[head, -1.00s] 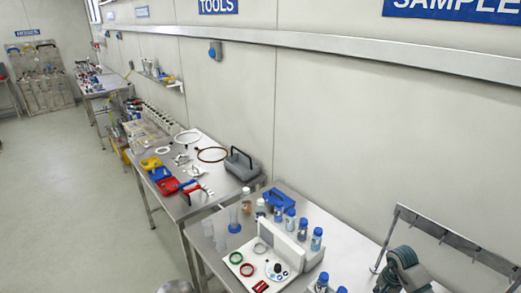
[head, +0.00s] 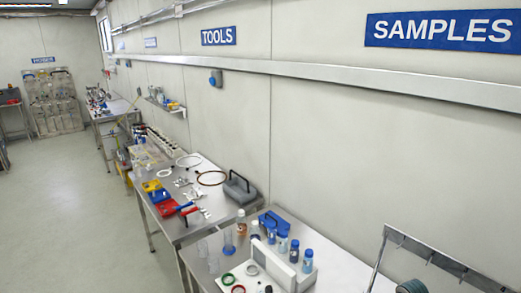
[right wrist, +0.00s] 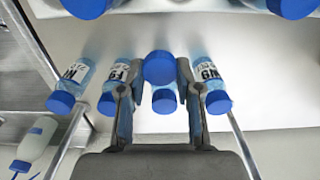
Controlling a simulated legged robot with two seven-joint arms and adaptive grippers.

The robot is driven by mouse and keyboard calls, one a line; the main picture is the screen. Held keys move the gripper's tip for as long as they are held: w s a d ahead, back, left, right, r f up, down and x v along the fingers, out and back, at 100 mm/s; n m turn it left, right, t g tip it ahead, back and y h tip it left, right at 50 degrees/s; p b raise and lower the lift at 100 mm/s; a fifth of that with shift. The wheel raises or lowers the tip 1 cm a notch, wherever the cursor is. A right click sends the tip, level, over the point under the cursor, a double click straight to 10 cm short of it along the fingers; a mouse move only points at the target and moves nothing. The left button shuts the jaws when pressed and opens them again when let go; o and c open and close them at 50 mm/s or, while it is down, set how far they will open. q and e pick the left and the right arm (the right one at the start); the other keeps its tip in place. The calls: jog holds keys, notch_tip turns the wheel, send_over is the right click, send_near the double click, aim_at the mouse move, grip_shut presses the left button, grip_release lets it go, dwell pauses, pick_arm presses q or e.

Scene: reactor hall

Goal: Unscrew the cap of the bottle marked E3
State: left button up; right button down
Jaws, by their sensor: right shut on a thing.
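In the right wrist view my right gripper (right wrist: 160,72) is shut on a blue cap (right wrist: 160,66), with one finger on each side of it. The body under this cap is mostly hidden, and I cannot read its mark. No E3 label can be made out. In the head view several blue-capped bottles (head: 307,262) stand on the near bench, their marks too small to read. My left gripper is not in view.
A white panel with green and red rings (head: 232,280) is on the near bench. A grey rack (head: 430,252) stands at right. A blue carrier (head: 273,220) sits behind the bottles. The tools bench (head: 172,226) lies beyond, with clear floor at left.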

jog(key=r, duration=0.1)
jog(key=r+n, duration=0.1)
jog(key=shift+s+d+r, duration=0.15)
jog(key=shift+d+r, duration=0.2)
pick_arm(q)
jog(key=shift+d+f+b, duration=0.3)
jog(key=shift+f+b, duration=0.25)
jog(key=shift+d+f+b, duration=0.25)
jog(key=shift+f+b, duration=0.3)
pick_arm(e)
jog(key=s+a+n, duration=0.1)
jog(key=a+n, duration=0.8)
jog(key=a, duration=1.4)
jog(key=shift+s+f, duration=0.3)
